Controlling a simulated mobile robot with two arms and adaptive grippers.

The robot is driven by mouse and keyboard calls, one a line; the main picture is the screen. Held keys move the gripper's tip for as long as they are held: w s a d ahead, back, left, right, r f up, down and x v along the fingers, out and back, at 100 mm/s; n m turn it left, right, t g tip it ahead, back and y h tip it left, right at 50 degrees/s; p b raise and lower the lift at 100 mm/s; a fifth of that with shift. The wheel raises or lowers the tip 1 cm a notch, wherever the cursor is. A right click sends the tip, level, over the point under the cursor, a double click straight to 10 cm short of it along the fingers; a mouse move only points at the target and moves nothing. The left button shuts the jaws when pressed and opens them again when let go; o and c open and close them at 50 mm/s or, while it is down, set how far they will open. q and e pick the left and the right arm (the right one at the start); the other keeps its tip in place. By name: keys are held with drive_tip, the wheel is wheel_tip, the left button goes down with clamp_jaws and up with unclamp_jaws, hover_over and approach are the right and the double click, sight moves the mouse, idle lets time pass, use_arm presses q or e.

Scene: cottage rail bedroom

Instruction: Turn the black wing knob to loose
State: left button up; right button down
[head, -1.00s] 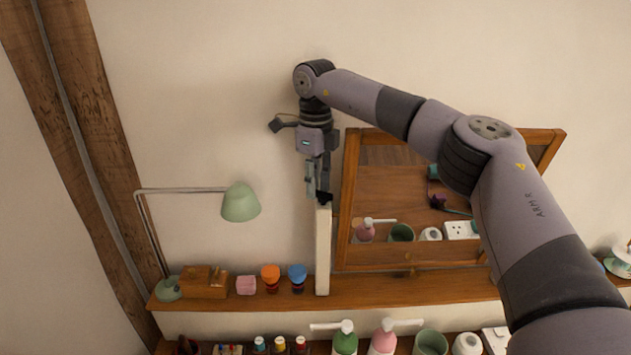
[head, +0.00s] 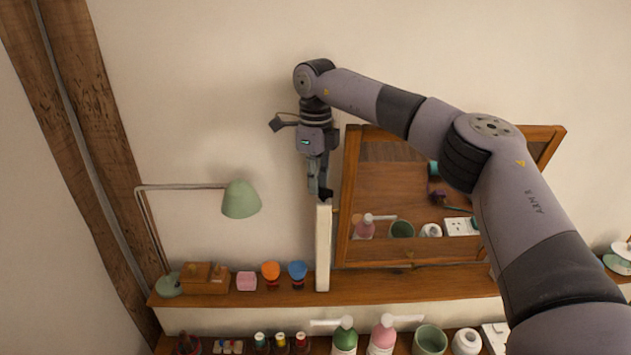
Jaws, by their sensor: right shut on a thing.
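The black wing knob (head: 326,196) sits at the top of a white upright post (head: 323,245), beside the left edge of the mirror. My right gripper (head: 320,190) points down from above with its fingers shut on the knob. The fingers hide much of the knob, so its exact angle is hard to read. My left gripper is not in view.
A wood-framed mirror (head: 348,205) stands right of the post, close to my gripper. A green lamp (head: 241,200) stands left on the shelf (head: 390,287), with a wooden box (head: 205,286) and small orange (head: 271,271) and blue (head: 298,271) items. Bottles line the lower shelf.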

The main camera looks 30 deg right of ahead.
drive_tip(key=shift+n, duration=0.4)
drive_tip(key=shift+s+a+n+p, duration=0.15)
drive_tip(key=shift+n+p, duration=0.3)
drive_tip(key=shift+n, duration=0.75)
drive_tip(key=shift+s+a+n+p, duration=0.15)
drive_tip(key=shift+n+p, duration=0.25)
drive_tip(key=shift+n, duration=0.8)
drive_tip(key=c, duration=1.8)
unclamp_jaws()
drive_tip(key=shift+r, duration=0.1)
wheel_tip(320, 180, up, 12)
drive_tip(key=shift+f, duration=0.1)
